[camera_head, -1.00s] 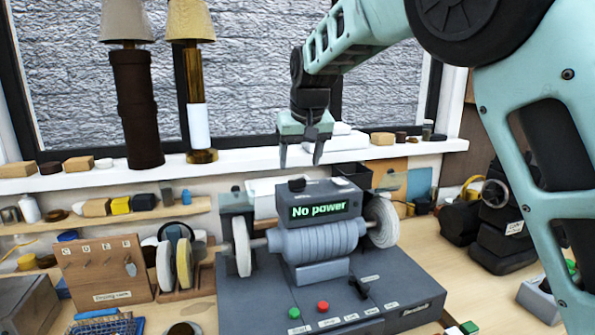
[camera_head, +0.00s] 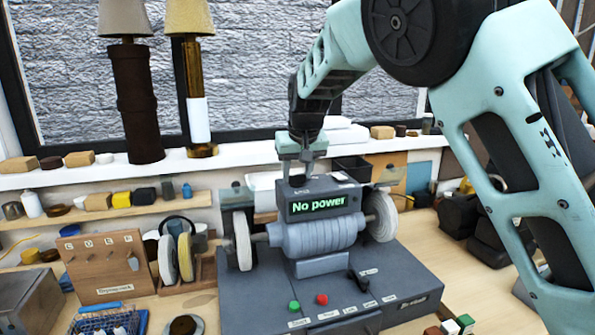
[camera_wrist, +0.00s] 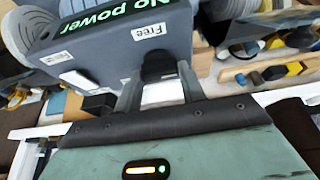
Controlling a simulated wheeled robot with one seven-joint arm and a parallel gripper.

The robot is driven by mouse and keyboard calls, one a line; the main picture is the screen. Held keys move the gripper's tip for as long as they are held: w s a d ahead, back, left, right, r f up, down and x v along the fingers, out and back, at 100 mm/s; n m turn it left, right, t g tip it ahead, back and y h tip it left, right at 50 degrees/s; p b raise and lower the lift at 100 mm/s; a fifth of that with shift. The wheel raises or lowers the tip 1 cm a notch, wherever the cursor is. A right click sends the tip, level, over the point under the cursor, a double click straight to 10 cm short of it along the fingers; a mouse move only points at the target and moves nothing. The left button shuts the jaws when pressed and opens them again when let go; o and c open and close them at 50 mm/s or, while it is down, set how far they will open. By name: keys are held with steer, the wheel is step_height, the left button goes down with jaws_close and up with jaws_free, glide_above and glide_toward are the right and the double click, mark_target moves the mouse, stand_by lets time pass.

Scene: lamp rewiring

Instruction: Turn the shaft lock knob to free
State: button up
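The black shaft lock knob (camera_wrist: 158,66) sits on the grey housing of the machine, in the wrist view just below a white "Free" label (camera_wrist: 150,31). Another small label (camera_wrist: 57,58) lies to its left, too small to read. My gripper (camera_wrist: 160,70) has one finger on each side of the knob. The fingers look apart, with a narrow gap to the knob; contact is not clear. In the head view my gripper (camera_head: 296,176) points down over the housing top, and the knob is mostly hidden there. The display (camera_head: 317,203) reads "No power".
The machine (camera_head: 232,300) has a white wheel at each end, green and red buttons and a black lever in front. A wooden rack (camera_head: 105,266) stands left. A shelf with small items and two lamps (camera_head: 135,95) is behind. Dark equipment (camera_head: 463,220) stands right.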

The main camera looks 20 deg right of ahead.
steer(key=n+b, duration=0.1)
steer(key=n+y+b, duration=0.1)
steer(key=n+b, duration=0.1)
steer(key=shift+d+f+n, duration=0.1)
steer(key=shift+d+n, duration=0.15)
steer(key=shift+n, duration=0.05)
steer(key=n+y, duration=0.1)
steer(key=n, duration=0.1)
steer(key=n+g+y+b, duration=0.1)
steer(key=n, duration=0.1)
steer(key=shift+w+n, duration=0.15)
steer(key=shift+n, duration=0.15)
steer(key=n, duration=0.1)
steer(key=n+g+p, duration=0.1)
steer(key=n, duration=0.1)
steer(key=n+y, duration=0.1)
steer(key=n, duration=0.1)
steer(key=shift+w+d+r+g, duration=0.1)
steer(key=shift+d+r+g, duration=0.05)
steer(key=shift+r+g, duration=0.15)
steer(key=shift+w+f+n+g+y+p, duration=0.15)
steer(key=shift+n+g+p, duration=0.4)
steer(key=shift+n, duration=0.6)
steer(key=shift+s+r+n+g+y+p, duration=0.15)
steer(key=shift+n+g+p, duration=0.1)
steer(key=shift+n+p, duration=0.7)
steer(key=shift+w+f+n, duration=0.1)
steer(key=shift+f+n, duration=0.05)
steer(key=shift+n, duration=0.25)
steer(key=o, duration=1)
